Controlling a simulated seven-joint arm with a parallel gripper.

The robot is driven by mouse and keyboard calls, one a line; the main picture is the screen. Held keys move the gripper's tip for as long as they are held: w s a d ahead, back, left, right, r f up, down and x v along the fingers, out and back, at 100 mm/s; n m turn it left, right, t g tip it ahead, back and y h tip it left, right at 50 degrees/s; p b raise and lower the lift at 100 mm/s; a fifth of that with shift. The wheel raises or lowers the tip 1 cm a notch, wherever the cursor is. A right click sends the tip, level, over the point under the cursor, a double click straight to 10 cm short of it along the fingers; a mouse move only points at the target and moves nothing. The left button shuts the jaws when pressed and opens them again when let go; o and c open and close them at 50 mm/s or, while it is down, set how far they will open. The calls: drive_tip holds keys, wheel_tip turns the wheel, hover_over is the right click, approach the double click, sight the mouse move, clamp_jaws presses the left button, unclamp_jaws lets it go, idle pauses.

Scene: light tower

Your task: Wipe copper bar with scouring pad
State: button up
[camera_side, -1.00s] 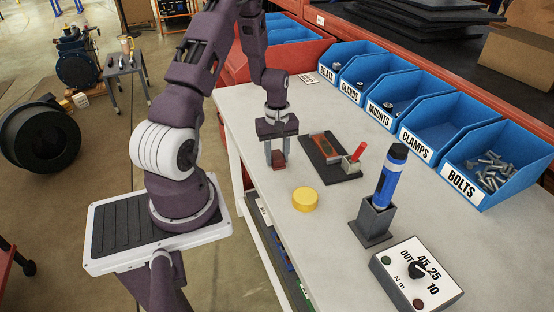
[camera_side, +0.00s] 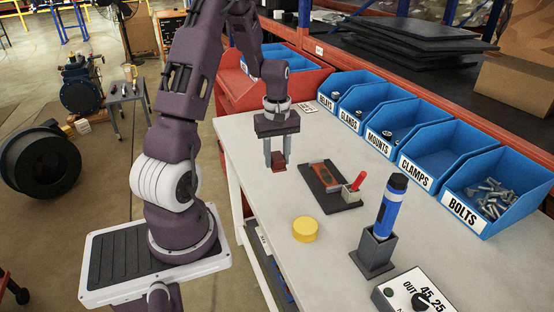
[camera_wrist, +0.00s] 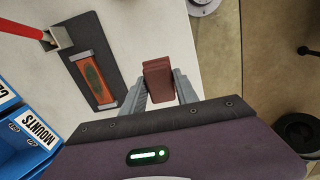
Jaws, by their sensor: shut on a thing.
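My gripper (camera_side: 279,166) is shut on a dark red scouring pad (camera_side: 279,168), which hangs between the fingertips. The pad also shows in the wrist view (camera_wrist: 158,80), held between the two grey fingers. The copper bar (camera_side: 323,176) lies on a dark base plate (camera_side: 330,197) to the right of the gripper, apart from the pad. In the wrist view the copper bar (camera_wrist: 84,64) has a dark green patch along its middle. The pad appears to be held above the table, clear of the plate.
A small holder with a red-handled tool (camera_side: 357,182) stands at the plate's end. A yellow round piece (camera_side: 305,229), a blue marker-like tool (camera_side: 391,203) in a stand and a dial box (camera_side: 418,294) are nearer. Blue bins (camera_side: 397,132) line the back. The white tabletop between is clear.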

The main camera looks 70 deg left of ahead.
drive_tip(key=c, duration=0.4)
drive_tip(key=w+a, duration=0.2)
drive_tip(key=w, duration=0.6)
drive_tip(key=w+a, duration=0.3)
drive_tip(key=w, duration=0.5)
drive_tip(key=shift+w+d+f, duration=0.1)
drive_tip(key=shift+w+f, duration=0.05)
drive_tip(key=shift+f, duration=1.25)
drive_tip(key=shift+w+d+f, duration=0.1)
drive_tip(key=shift+f, duration=1.3)
